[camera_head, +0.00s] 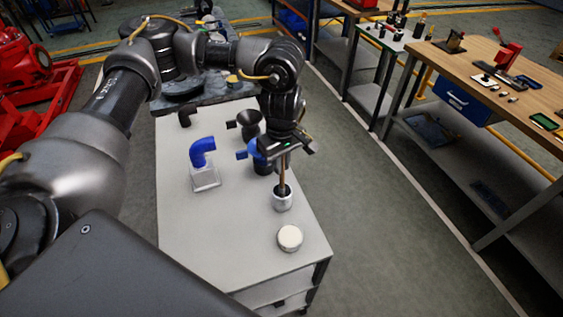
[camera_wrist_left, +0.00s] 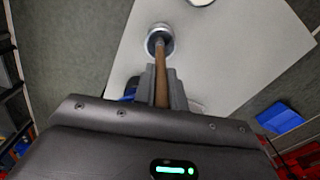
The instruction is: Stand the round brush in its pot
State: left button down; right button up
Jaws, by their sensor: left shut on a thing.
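The round brush shows as a thin brown handle (camera_head: 283,176) pointing down under my left gripper (camera_head: 281,160). My left gripper is shut on this handle, which also shows between its fingers in the left wrist view (camera_wrist_left: 161,72). The pot (camera_head: 282,204) is a small light grey cup with a dark inside, standing on the grey bench top. In the left wrist view the far end of the brush overlaps the mouth of the pot (camera_wrist_left: 152,48). The brush's lower end appears to be within the mouth; its bristles and depth are hidden. My right gripper is not in view.
A round cream-lidded tin (camera_head: 290,236) stands in front of the pot on the bench (camera_head: 220,248). A blue elbow pipe (camera_head: 202,150) on a clear block (camera_head: 205,178) stands left. Dark funnel-like parts (camera_head: 249,122) stand behind. The bench's right edge is close to the pot.

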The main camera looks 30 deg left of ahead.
pick_arm(q)
jog(key=shift+f+b, duration=0.45)
jog(key=shift+f, duration=0.2)
jog(key=c, duration=1)
grip_release()
jog(key=shift+o, duration=0.2)
jog(key=shift+r, duration=0.15)
jog(key=shift+r+p, duration=2.9)
jog(key=shift+r, duration=0.55)
jog(key=shift+f, duration=0.1)
